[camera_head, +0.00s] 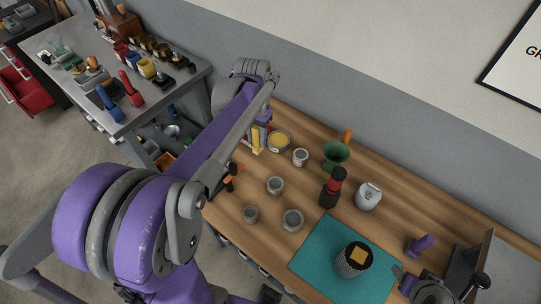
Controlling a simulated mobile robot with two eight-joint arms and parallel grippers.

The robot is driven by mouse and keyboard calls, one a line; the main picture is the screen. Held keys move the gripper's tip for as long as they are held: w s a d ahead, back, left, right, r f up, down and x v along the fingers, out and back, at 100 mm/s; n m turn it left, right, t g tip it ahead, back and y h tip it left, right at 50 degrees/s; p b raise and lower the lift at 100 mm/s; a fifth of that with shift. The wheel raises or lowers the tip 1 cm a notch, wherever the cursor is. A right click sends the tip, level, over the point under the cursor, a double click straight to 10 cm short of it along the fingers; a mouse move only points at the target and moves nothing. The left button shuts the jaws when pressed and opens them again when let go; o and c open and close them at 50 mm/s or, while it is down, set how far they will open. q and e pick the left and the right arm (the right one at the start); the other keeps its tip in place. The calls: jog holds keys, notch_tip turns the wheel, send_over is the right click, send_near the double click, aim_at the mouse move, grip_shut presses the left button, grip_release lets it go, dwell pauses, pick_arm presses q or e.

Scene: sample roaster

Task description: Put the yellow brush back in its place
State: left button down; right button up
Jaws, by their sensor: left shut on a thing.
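The yellow brush (256,141) shows as a narrow yellow piece below the far end of my left arm, at the back left of the wooden table. My left gripper (262,128) is mostly hidden behind the arm's wrist and forearm. It is shut on the yellow brush. Some red shows close beside it. Whether the brush touches the table cannot be told. The brush's place cannot be made out.
A tin with yellow contents (279,140) stands close right of the brush. Several small grey cups, a green funnel (336,154), a red-and-black grinder (332,188) and a teal mat (320,255) fill the table. A metal machine (508,258) stands right. A grey bench (75,35) is left.

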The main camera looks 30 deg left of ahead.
aim_at(258, 149)
pick_arm(q)
jog(key=shift+w+f, duration=0.2)
jog(key=shift+f, duration=0.15)
jog(key=f, duration=0.5)
jog(key=shift+s, duration=0.2)
jog(key=shift+f+b, duration=0.3)
jog(key=shift+f, duration=1.9)
jog(key=shift+w, duration=0.1)
jog(key=shift+f, duration=0.15)
jog(key=c, duration=0.5)
grip_release()
